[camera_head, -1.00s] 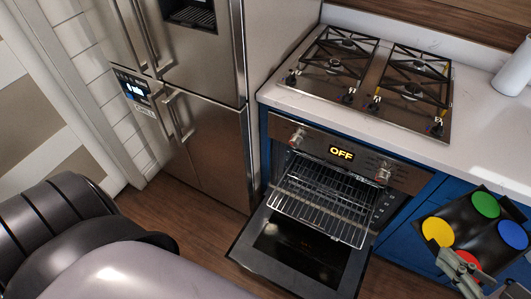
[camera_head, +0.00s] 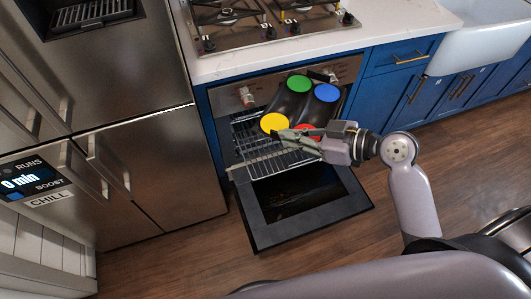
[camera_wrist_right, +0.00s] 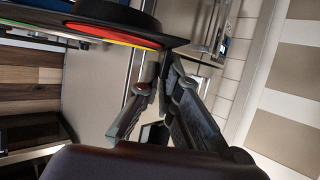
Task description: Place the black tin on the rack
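The black tin (camera_head: 289,106) has round green, blue, yellow and red cups. In the head view it is in front of the open oven, over the wire rack (camera_head: 262,166), and covers part of it. My right gripper (camera_head: 292,136) is shut on the tin's near edge by the red cup. The right wrist view shows the tin's dark rim (camera_wrist_right: 150,22) at the gripper's fingertips (camera_wrist_right: 163,66). The tin appears held above the rack; the gap is hard to judge. My left gripper is not in view.
The oven door (camera_head: 300,215) is folded down below the rack. A gas cooktop (camera_head: 255,28) is on the white counter (camera_head: 395,20) above. A steel fridge (camera_head: 150,150) stands at left. A white sink (camera_head: 490,45) is at upper right.

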